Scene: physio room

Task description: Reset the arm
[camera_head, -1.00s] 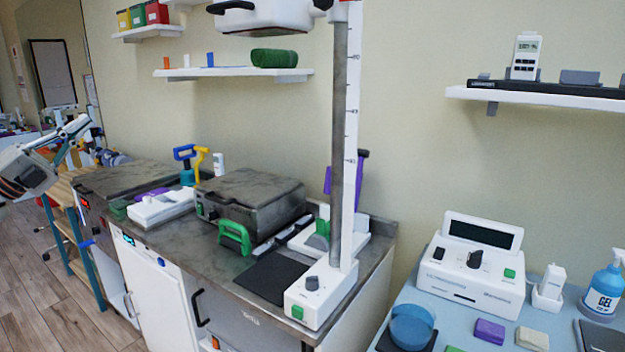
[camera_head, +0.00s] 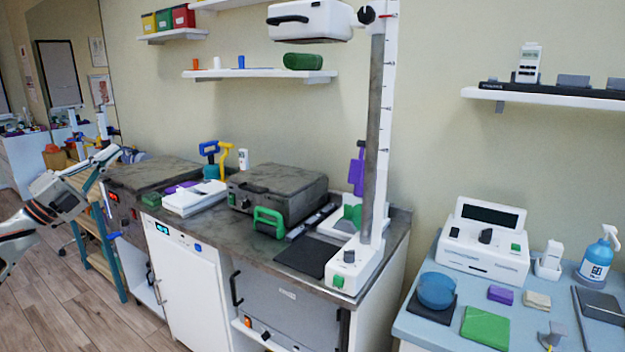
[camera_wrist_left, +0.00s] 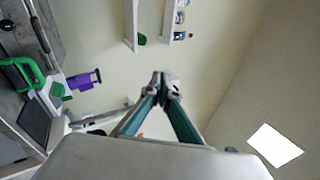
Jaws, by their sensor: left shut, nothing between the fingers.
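My left arm comes in at the left edge of the head view, over the floor side of the worktop. Its left gripper (camera_head: 112,154) points up and to the right, with teal fingers closed together and nothing between them. In the left wrist view the fingertips (camera_wrist_left: 164,82) meet in front of the bare wall. The gripper looks clear of the things on the worktop, though its distance from the wooden rack behind it is hard to tell. My right gripper is not in view.
A dark worktop (camera_head: 205,248) carries a grey lidded unit (camera_head: 278,192), a green-handled item (camera_head: 268,220) and a tall column stand (camera_head: 375,140). A blue table (camera_head: 425,327) stands at right. A wooden rack (camera_head: 98,262) is near my left arm. Wooden floor (camera_head: 70,320) is open at lower left.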

